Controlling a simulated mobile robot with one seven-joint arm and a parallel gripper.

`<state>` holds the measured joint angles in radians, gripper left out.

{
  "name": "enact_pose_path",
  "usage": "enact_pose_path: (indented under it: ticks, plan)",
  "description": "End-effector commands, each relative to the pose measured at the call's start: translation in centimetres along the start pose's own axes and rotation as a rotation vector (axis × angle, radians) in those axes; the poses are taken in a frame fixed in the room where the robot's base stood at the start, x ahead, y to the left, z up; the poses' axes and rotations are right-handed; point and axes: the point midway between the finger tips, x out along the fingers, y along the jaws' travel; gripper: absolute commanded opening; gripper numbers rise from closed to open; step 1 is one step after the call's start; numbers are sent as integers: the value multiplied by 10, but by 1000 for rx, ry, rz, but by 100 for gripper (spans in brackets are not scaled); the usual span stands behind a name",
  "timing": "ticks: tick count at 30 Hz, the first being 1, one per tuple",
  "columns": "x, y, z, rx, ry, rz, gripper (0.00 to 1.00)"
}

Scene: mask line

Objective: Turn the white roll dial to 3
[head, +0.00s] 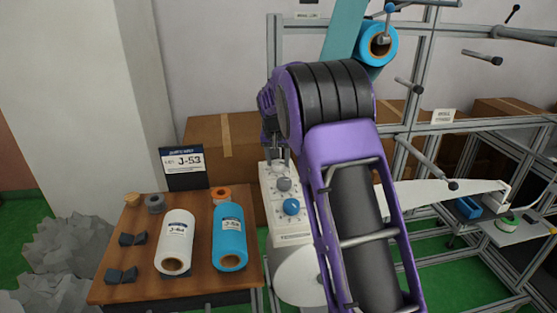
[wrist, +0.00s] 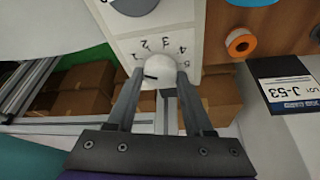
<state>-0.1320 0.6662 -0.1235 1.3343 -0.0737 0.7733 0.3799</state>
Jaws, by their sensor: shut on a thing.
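The white dial (wrist: 160,73) sits on the white control panel (wrist: 190,16), with the printed numbers 1 to 5 arcing around it. Its dark pointer mark points left in the wrist view, a little below the 1 and away from the 3. My gripper (wrist: 160,76) is shut on this dial, one finger on each side. The left finger may hide part of the scale. In the head view, my gripper (head: 278,158) reaches down to the top end of the panel (head: 270,206), where the white dial is hard to make out.
A grey dial (head: 284,184) and a blue dial (head: 291,207) sit lower on the panel. A wooden table (head: 125,235) at left holds a white roll (head: 174,240), a blue roll (head: 230,238) and a J-53 sign (head: 184,168). Metal framing stands at right.

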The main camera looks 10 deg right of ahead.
Motion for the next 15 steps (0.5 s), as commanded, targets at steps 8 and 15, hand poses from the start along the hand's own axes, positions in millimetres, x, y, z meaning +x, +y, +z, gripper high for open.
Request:
enact_pose_path:
  ticks: [8,15]
  plan:
    - [0,-3,0,240,1,102,0]
    - [1,-4,-1,451,1,189,0]
